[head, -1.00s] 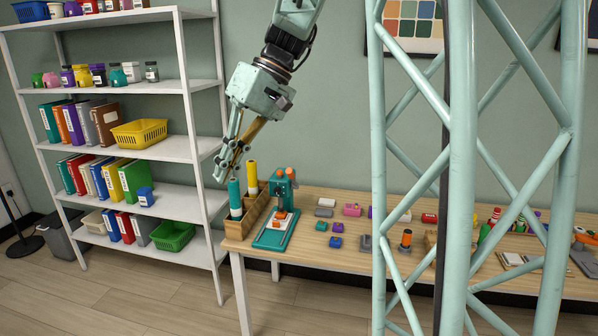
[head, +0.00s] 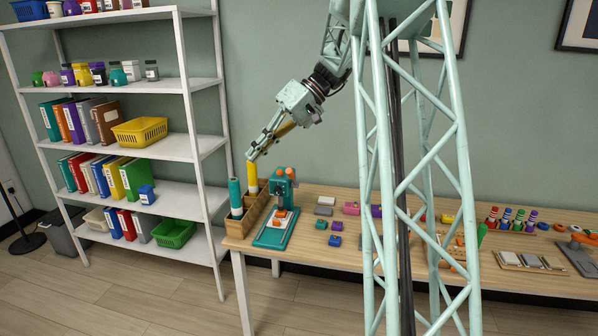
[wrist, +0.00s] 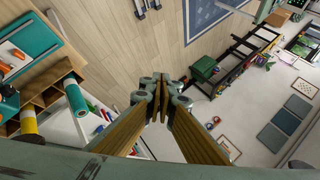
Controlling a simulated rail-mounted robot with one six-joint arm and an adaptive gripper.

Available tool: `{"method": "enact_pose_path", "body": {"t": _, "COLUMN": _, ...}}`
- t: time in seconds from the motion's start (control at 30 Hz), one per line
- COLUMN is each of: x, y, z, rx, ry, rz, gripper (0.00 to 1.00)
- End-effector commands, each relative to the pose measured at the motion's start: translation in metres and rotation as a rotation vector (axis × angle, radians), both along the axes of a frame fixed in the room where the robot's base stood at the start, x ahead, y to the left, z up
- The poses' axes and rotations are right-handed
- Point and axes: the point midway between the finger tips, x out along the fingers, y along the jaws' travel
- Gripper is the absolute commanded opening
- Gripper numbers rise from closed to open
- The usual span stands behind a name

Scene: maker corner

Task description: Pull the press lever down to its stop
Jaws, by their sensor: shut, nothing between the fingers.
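The teal press (head: 280,200) stands upright at the left end of the wooden table, with orange parts at its top and a small orange block on its pale bed. An orange piece at its upper right (head: 291,173) looks like the lever end; its exact angle is too small to tell. In the wrist view part of the press base (wrist: 32,40) shows at the upper left. My gripper (head: 252,156) is shut and empty. In the head view it appears above and left of the press, near the yellow roll's top, apart from the press. The wrist view shows its fingertips (wrist: 162,86) together.
A wooden holder (head: 251,219) beside the press holds an upright teal roll (head: 236,195) and yellow roll (head: 252,178). A white shelf (head: 180,85) stands left of the table. Small coloured parts, including a blue one (head: 335,240), lie right of the press.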

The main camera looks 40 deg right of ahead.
Motion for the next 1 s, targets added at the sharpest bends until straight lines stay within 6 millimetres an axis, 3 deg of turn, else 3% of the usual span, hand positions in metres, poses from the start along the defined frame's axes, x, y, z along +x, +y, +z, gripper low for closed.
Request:
{"method": "enact_pose_path", "body": {"t": 0.5, "x": 0.035, "y": -0.107, "z": -0.029, "rx": 0.103, "ry": -0.147, "rz": -0.026, "gripper": 0.00}}
{"method": "enact_pose_path", "body": {"t": 1.0, "x": 0.044, "y": -0.215, "z": -0.065, "rx": 0.175, "ry": -0.322, "rz": -0.064, "gripper": 0.00}}
